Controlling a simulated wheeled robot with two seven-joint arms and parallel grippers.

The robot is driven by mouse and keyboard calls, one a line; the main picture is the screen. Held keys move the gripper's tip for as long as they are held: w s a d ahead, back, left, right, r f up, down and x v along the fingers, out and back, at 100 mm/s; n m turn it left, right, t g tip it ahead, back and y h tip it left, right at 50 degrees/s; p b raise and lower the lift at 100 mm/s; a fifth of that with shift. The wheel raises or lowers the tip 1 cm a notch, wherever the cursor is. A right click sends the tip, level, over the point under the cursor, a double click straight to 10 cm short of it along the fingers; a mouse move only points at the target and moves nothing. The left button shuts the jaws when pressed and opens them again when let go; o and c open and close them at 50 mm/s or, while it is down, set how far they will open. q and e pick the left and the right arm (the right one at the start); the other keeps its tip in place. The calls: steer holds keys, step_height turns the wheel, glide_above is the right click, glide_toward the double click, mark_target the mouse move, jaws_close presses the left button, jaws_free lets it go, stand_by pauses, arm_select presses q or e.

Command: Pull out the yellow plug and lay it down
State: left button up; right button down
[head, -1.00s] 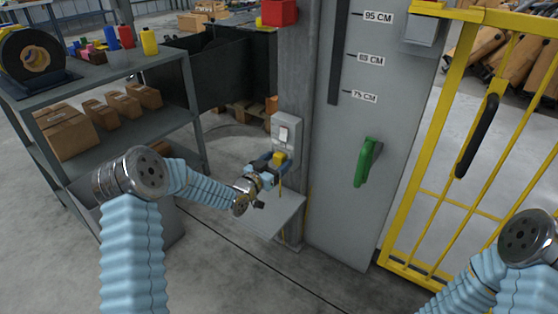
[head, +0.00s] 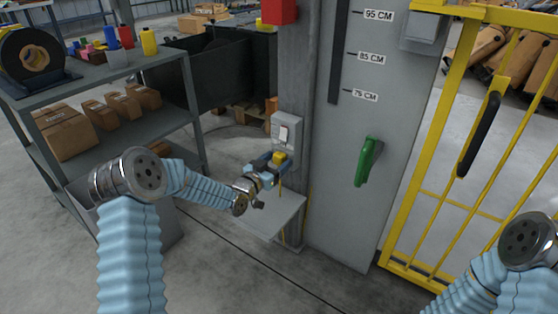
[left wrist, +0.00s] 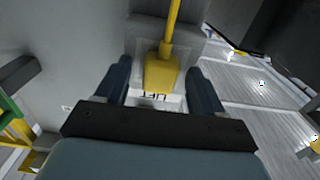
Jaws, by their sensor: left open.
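The yellow plug (head: 278,157) sits at the lower part of a grey wall box (head: 284,131) on the pillar. In the left wrist view the yellow plug (left wrist: 160,74) lies between my two blue fingers, with a gap on each side, and its yellow cable runs up from it. My left gripper (head: 272,163) is open around the plug; it also shows in the left wrist view (left wrist: 160,85). Whether the plug is fully seated in its socket is hidden. My right arm shows at the lower right, but its gripper is out of view.
A small grey shelf (head: 275,218) juts out below the wall box. A green handle (head: 367,160) is on the grey panel to the right, beside a yellow gate (head: 440,200). A shelving unit (head: 120,75) with boxes stands at the left.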

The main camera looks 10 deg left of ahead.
stand_by(0.4)
arm_select(q)
jaws_close()
steer(key=shift+s+a, duration=0.1)
steer(key=shift+s, duration=0.05)
steer(key=shift+b+v, duration=1.25)
steer(key=shift+v, duration=1.55)
